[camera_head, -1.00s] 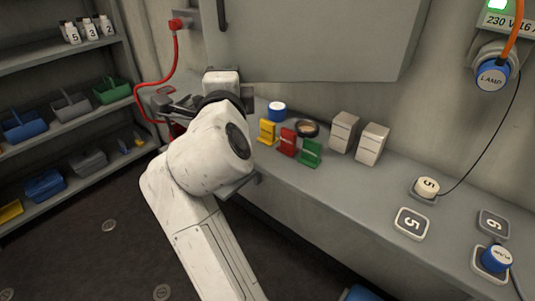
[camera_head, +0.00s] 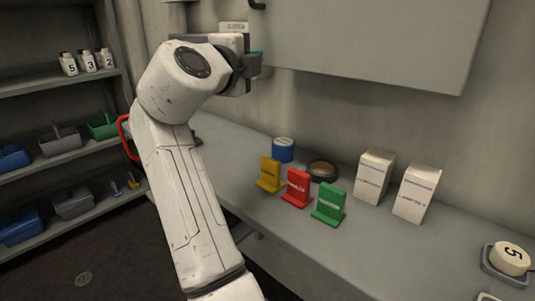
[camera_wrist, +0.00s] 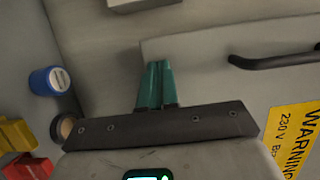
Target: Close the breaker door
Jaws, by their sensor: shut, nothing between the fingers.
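The breaker door is a large grey panel (camera_head: 375,40) at the top of the head view, with a black handle (camera_head: 258,4) near its left side. In the wrist view the grey door (camera_wrist: 215,85) fills the right, with its black handle (camera_wrist: 275,60) and a yellow warning label (camera_wrist: 292,135). How far it stands open I cannot tell. My gripper (camera_head: 258,52) is raised by the door's lower left part. Its teal fingers (camera_wrist: 156,72) are together and empty, left of the handle in the wrist view. Whether they touch the door is unclear.
The bench below holds a blue-sided can (camera_head: 284,149), a round dark dish (camera_head: 322,170), yellow (camera_head: 269,175), red (camera_head: 297,188) and green (camera_head: 328,204) stands, and two white boxes (camera_head: 374,176). Shelves with bins (camera_head: 60,140) stand at left.

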